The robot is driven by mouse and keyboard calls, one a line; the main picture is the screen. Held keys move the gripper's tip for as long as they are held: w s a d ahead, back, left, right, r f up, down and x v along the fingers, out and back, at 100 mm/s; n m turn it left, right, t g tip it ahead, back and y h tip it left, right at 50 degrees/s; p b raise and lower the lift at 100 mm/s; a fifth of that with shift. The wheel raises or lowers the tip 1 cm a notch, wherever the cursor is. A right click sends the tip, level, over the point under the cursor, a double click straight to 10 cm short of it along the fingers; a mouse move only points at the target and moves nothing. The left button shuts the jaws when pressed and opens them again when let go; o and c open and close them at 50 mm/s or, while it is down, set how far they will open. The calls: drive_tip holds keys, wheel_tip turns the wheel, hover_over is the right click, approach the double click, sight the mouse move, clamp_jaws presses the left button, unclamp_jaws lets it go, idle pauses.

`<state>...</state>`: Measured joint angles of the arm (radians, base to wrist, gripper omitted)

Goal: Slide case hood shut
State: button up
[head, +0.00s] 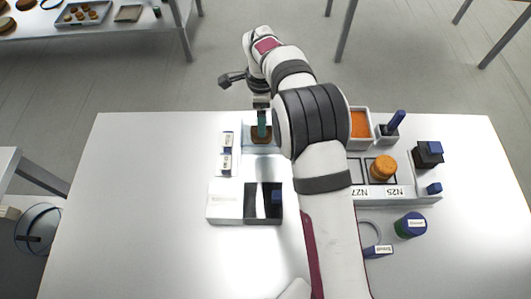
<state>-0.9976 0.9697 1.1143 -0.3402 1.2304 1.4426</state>
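A case (263,218) stands on the table left of my arm's forearm. Its white hood (227,201) covers the left part, and the right part is open, showing a dark inside with a pale strip and a blue piece (277,196). My gripper (261,128) points down behind the case, apart from it, over a brown round thing (255,140) on a pale stand. A teal upright piece (261,117) shows at the gripper; I cannot tell whether it is held. The fingertips are too small and partly hidden to judge.
Labelled white blocks (226,151) stand behind the case. Right of my arm are an orange-filled tray (360,123), a white rack (425,192) with an orange round (384,167), a black block (428,154) and a green-blue jar (410,226). The left of the white table (130,220) is clear.

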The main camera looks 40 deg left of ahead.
drive_tip(key=shift+s+d+f, duration=0.1)
drive_tip(key=shift+s+f, duration=0.2)
drive_tip(key=shift+f, duration=0.15)
drive_tip(key=r, duration=0.7)
drive_tip(key=shift+w+r, duration=0.15)
drive_tip(key=shift+w, duration=0.05)
